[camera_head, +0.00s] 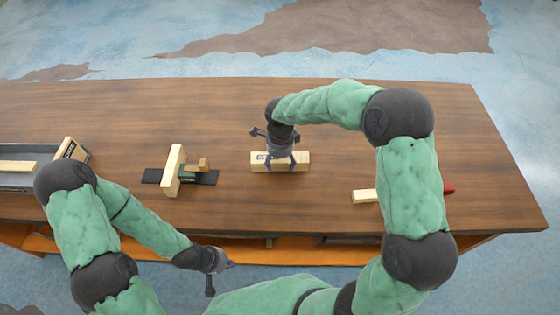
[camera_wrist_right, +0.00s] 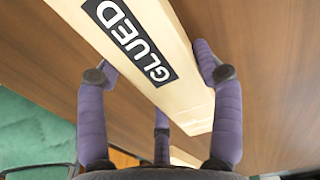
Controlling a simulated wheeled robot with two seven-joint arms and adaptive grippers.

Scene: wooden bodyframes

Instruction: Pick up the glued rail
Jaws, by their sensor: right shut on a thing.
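The glued rail (camera_head: 296,161) is a pale wooden bar with a black label, lying crosswise near the middle of the table. In the right wrist view the rail (camera_wrist_right: 188,85) shows the word GLUED on its label. My right gripper (camera_head: 280,160) is over the rail from above, with its fingers on both sides of it, shut on it. The fingers also show in the right wrist view (camera_wrist_right: 160,75). I cannot tell whether the rail is off the table. My left gripper (camera_head: 219,272) is in front of the table's near edge, away from the rail; its finger state is unclear.
An upright wooden piece (camera_head: 173,170) stands on a black mat (camera_head: 207,178) left of the rail. A grey tray (camera_head: 18,180) with wooden pieces is at far left. A wooden block (camera_head: 364,196) and a red object (camera_head: 449,188) lie by my right arm. The table's back (camera_head: 190,100) is clear.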

